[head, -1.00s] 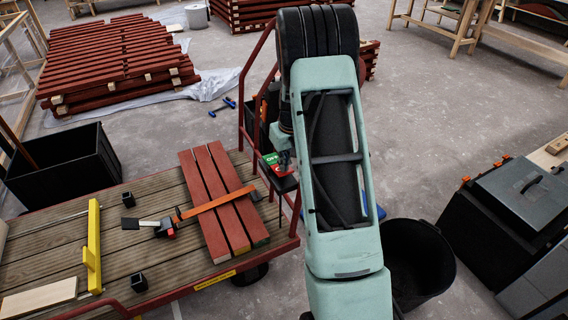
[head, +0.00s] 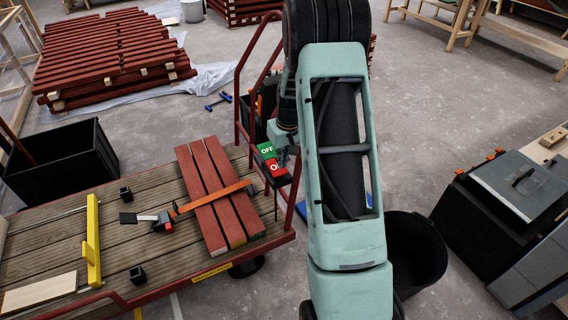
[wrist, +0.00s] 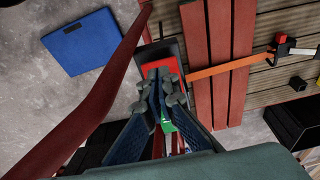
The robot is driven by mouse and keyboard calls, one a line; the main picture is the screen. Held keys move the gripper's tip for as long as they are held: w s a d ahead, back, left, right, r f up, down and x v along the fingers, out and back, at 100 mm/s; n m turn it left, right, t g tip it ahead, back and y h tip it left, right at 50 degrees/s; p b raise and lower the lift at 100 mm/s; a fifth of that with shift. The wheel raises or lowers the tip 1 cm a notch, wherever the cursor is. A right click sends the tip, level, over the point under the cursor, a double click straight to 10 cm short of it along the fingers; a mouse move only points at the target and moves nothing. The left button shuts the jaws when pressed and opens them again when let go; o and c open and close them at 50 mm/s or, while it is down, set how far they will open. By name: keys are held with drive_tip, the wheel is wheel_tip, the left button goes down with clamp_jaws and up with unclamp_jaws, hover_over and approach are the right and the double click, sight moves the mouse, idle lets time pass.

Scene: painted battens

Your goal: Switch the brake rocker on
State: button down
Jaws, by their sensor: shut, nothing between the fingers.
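The brake rocker (head: 267,151) sits on a dark box at the right rail of the trolley. It has a green half marked OFF and a red half whose lettering is partly covered. In the wrist view the red half (wrist: 157,66) lies just beyond my fingertips, and a piece of the green half shows between the fingers. My gripper (head: 284,157) is shut and empty, close over the rocker. It also shows in the wrist view (wrist: 160,84). I cannot tell whether the fingertips touch the rocker, or which half is pressed down.
The trolley deck (head: 140,216) carries red battens (head: 207,195) with an orange clamp across them. Red rails (head: 240,85) rise close beside my gripper. A black bucket (head: 440,262) stands on the floor to the right. A blue flat thing (wrist: 84,42) lies beyond the rail.

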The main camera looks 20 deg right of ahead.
drive_tip(key=s+r+p, duration=0.1)
drive_tip(key=s+r, duration=0.4)
drive_tip(key=r, duration=0.2)
drive_tip(key=shift+s+r+p, duration=0.3)
